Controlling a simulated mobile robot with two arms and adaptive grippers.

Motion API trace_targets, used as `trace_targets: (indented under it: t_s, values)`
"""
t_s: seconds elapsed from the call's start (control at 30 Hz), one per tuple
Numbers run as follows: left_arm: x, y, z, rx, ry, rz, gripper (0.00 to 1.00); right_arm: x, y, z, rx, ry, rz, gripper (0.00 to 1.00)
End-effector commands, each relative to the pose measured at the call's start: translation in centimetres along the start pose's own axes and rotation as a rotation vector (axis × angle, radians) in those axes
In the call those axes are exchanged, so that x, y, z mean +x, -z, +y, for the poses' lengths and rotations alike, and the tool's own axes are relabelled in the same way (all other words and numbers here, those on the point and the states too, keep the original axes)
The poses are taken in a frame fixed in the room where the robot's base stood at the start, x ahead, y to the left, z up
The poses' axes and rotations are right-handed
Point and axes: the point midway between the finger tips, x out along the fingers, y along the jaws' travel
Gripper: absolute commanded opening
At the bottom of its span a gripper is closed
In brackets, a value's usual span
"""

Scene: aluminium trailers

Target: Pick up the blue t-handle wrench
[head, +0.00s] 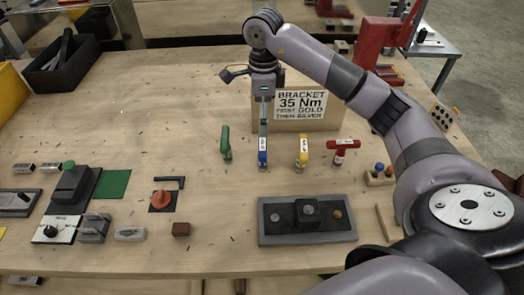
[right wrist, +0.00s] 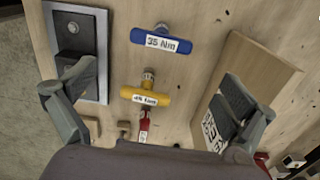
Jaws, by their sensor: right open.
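The blue t-handle wrench (head: 262,151) stands in the middle of the workbench in the head view, with a white label. In the right wrist view the blue wrench (right wrist: 161,40) shows the label "35 Nm" and lies beyond the line between the fingertips. My right gripper (head: 263,122) points down above and behind the blue wrench in the head view; it partly overlaps the view there. In the right wrist view the right gripper (right wrist: 160,88) has its fingers wide apart with nothing held between them. My left gripper is not in view.
A green wrench (head: 226,144) is left of the blue one; a yellow wrench (head: 302,151) and a red wrench (head: 343,148) are right. A sign board (head: 303,105) reading "BRACKET 35 Nm" stands behind. A grey fixture plate (head: 307,236) lies in front. The bench's left middle is clear.

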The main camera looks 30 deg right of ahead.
Motion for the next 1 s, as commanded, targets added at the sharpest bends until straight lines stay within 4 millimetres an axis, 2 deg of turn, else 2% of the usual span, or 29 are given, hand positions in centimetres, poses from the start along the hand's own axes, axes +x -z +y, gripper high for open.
trace_targets:
  t_s: [0.03, 0.2, 0.3, 0.47, 0.57, 0.7, 0.83, 1.0]
  values:
    - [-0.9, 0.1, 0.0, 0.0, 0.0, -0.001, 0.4, 0.8, 0.1, 0.1, 0.0, -0.005, 0.004, 1.0]
    - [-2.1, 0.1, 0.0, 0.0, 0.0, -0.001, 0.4, 4.3, 0.0, 0.1, 0.0, -0.005, 0.002, 1.0]
    - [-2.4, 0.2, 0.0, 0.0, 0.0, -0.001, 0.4, 5.6, -0.1, 0.1, -0.001, -0.003, 0.0, 1.0]
    - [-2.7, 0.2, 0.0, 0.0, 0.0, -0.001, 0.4, 6.7, -0.1, 0.0, 0.0, -0.002, -0.001, 1.0]
    - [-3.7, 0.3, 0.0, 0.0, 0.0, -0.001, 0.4, 7.4, -0.1, 0.0, -0.001, -0.005, 0.0, 1.0]
    - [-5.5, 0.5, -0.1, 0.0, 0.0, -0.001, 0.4, 9.5, -0.2, -0.1, 0.0, -0.006, 0.001, 1.0]
    - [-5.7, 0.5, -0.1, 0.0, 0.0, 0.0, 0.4, 11.2, -0.2, -0.1, 0.0, -0.003, -0.001, 1.0]
    - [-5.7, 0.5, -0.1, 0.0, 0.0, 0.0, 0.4, 11.9, -0.2, -0.2, -0.002, 0.0, -0.001, 1.0]
